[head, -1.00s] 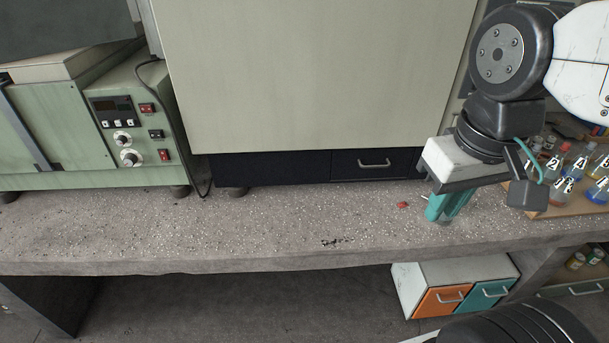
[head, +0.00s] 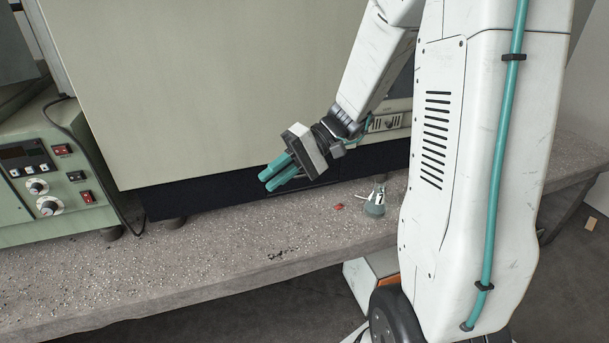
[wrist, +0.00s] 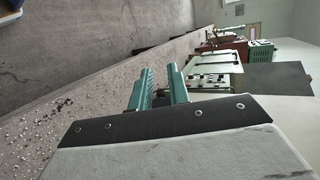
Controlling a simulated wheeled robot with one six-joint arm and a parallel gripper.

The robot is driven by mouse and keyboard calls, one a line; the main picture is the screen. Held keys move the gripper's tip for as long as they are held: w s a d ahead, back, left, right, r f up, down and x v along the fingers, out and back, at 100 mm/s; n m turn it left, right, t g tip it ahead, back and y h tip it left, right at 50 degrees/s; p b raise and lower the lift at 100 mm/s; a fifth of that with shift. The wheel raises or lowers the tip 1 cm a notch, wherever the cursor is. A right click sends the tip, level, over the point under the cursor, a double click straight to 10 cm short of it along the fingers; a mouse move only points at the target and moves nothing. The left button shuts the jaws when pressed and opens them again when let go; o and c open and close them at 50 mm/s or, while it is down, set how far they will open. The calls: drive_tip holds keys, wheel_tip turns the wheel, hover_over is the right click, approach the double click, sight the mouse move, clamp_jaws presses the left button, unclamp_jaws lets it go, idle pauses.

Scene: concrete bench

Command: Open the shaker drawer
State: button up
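The shaker is the large pale grey-green cabinet (head: 220,80) on the bench, with a dark base strip (head: 205,198) below it. The shaker drawer (head: 365,162) is in the right part of that strip. Its front looks flush; its handle is not visible, and my gripper and arm cover part of that area. My gripper (head: 272,178) is in front of the strip, above the bench, its teal fingers pointing left. In the wrist view the two fingers (wrist: 160,86) are apart with nothing between them. I cannot tell whether they touch the strip.
A green control unit (head: 45,175) stands left of the shaker. A small flask (head: 374,203) and a red scrap (head: 339,207) are on the bench (head: 180,262) to the right. The bench front is mostly clear. A unit with an orange drawer is partly hidden below.

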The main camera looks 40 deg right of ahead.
drive_tip(key=w+d+f+m+t+h, duration=0.2)
drive_tip(key=w+d+f+m+t, duration=0.3)
drive_tip(key=d+f+t, duration=0.45)
drive_tip(key=w+d+f+m+t+h, duration=0.2)
drive_tip(key=w+d+f+m+t, duration=0.35)
drive_tip(key=d+f, duration=0.65)
drive_tip(key=shift+n+t, duration=0.7)
drive_tip(key=shift+n, duration=0.05)
drive_tip(key=w+r, duration=0.1)
drive_tip(key=w, duration=0.1)
drive_tip(key=w+a+r, duration=0.1)
drive_tip(key=w, duration=0.1)
drive_tip(key=w+r, duration=0.1)
drive_tip(key=w, duration=0.1)
drive_tip(key=shift+w+a, duration=0.2)
drive_tip(key=shift+w, duration=0.05)
clamp_jaws()
